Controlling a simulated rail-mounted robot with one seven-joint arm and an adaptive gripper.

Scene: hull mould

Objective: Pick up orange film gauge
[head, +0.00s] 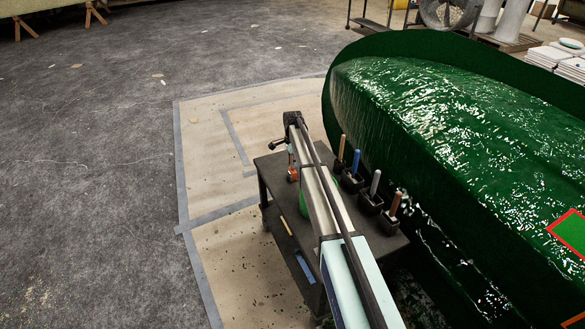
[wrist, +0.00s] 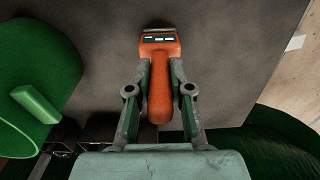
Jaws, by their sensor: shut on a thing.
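The orange film gauge (wrist: 160,68) shows in the wrist view, with its rounded handle pointing toward my wrist and small dark-and-white windows on its wider head. My gripper (wrist: 160,90) has one finger on each side of the handle and is shut on it. I cannot tell whether the gauge still touches the cart top.
The dark cart (head: 270,162) stands beside the glossy green hull mould (head: 440,125). Several handled tools stand in black holders, including a blue-handled one (head: 355,162). A green bucket (wrist: 35,85) is left of my gripper. Grey floor at the left is open.

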